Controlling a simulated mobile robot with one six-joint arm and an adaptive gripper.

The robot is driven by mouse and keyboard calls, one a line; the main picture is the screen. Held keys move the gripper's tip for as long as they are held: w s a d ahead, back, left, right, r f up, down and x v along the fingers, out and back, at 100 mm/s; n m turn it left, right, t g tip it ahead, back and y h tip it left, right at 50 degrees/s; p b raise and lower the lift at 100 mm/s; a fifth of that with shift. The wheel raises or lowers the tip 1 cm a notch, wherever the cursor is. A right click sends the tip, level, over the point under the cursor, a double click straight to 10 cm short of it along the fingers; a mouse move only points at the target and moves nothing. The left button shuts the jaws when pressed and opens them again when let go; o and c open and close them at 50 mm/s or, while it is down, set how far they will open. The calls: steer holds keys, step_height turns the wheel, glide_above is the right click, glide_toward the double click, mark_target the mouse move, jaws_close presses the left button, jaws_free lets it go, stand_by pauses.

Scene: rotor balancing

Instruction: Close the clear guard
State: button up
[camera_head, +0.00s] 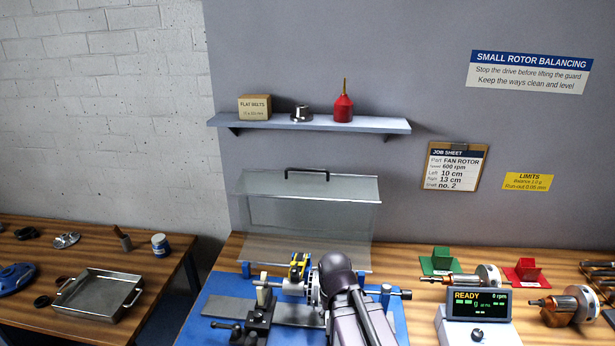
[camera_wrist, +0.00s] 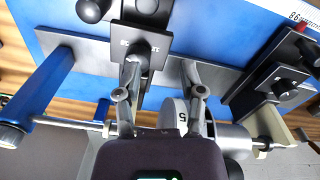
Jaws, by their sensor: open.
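The clear guard (camera_head: 325,218) stands raised at the back of the balancing machine in the head view, with its black handle (camera_head: 307,172) along the top edge. The guard is not recognisable in the wrist view. My gripper (camera_wrist: 160,82) is open in the wrist view, its two fingers apart over the machine and beside the rotor (camera_wrist: 178,112). Nothing is seen held between them. In the head view my arm hides the fingertips and part of the rotor. My gripper is in front of and below the raised guard, away from its handle.
The blue machine bed (camera_head: 215,310) carries black clamps and supports. A display (camera_head: 479,302) reading READY, 0 rpm stands right of it. Green (camera_head: 440,262) and red (camera_head: 525,270) holders stand farther right. A shelf (camera_head: 380,124) is above the guard. A metal tray (camera_head: 100,295) is on the left table.

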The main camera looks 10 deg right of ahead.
steer(key=w+r+t+h+p, duration=0.1)
steer(key=w+r+p, duration=0.3)
steer(key=r+p, duration=0.35)
steer(key=n+t+h+p, duration=0.1)
steer(key=n+t+h, duration=0.8)
steer(key=n+t, duration=0.25)
glide_toward(308, 170)
steer(key=v, duration=0.3)
steer(key=shift+a+f+m, duration=0.3)
steer(key=shift+a+m, duration=0.05)
steer(key=shift+m, duration=0.1)
steer(key=x, duration=0.7)
steer(key=b+x, duration=0.1)
steer(key=x, duration=0.6)
steer(key=shift+s+d+r, duration=0.1)
steer(key=shift+d+r, duration=0.05)
steer(key=shift+r, duration=0.05)
jaws_close()
